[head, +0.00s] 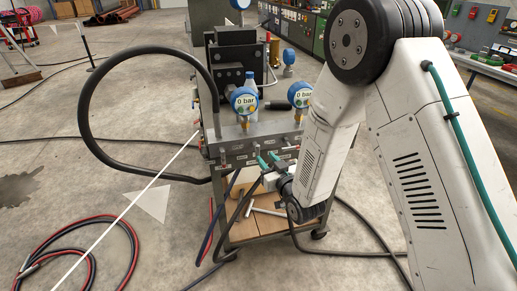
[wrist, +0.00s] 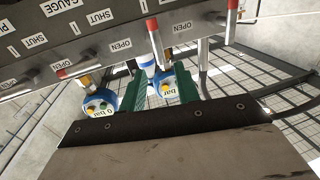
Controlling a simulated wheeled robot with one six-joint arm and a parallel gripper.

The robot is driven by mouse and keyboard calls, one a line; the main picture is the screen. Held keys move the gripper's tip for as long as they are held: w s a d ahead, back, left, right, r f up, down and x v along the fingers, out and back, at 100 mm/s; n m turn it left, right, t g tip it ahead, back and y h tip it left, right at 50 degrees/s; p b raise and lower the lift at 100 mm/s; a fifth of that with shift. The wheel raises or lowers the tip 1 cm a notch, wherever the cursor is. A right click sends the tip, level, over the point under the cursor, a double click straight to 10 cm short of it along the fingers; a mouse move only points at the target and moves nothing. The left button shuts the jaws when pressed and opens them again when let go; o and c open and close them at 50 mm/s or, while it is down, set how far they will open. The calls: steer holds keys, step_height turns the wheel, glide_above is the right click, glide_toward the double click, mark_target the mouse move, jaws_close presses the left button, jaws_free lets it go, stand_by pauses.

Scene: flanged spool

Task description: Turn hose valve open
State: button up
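The manifold (head: 235,143) stands on a cart in the head view and carries small valve levers. In the wrist view its panel (wrist: 30,55) appears upside down, with OPEN, SHUT and GAUGE labels. A red-tipped lever (wrist: 154,35) points toward the gap between my fingers. Another red-tipped lever (wrist: 68,72) is at left, and a third (wrist: 233,6) is at upper right. No readable label names the hose valve, so I cannot tell which lever it is. My gripper (head: 269,161) has teal fingers, apart and near the manifold's front. In the wrist view my gripper (wrist: 160,82) shows nothing clearly held.
Two blue gauges, left (head: 244,100) and right (head: 299,95), read 0 bar above the manifold. A black hose (head: 84,100) loops out at left. The cart's wooden shelf (head: 245,229) lies below. Red and black hoses (head: 128,235) lie on the floor, with open floor around.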

mark_target(259, 149)
steer(key=x, duration=0.7)
steer(key=shift+w+a, duration=0.1)
steer(key=shift+w, duration=0.15)
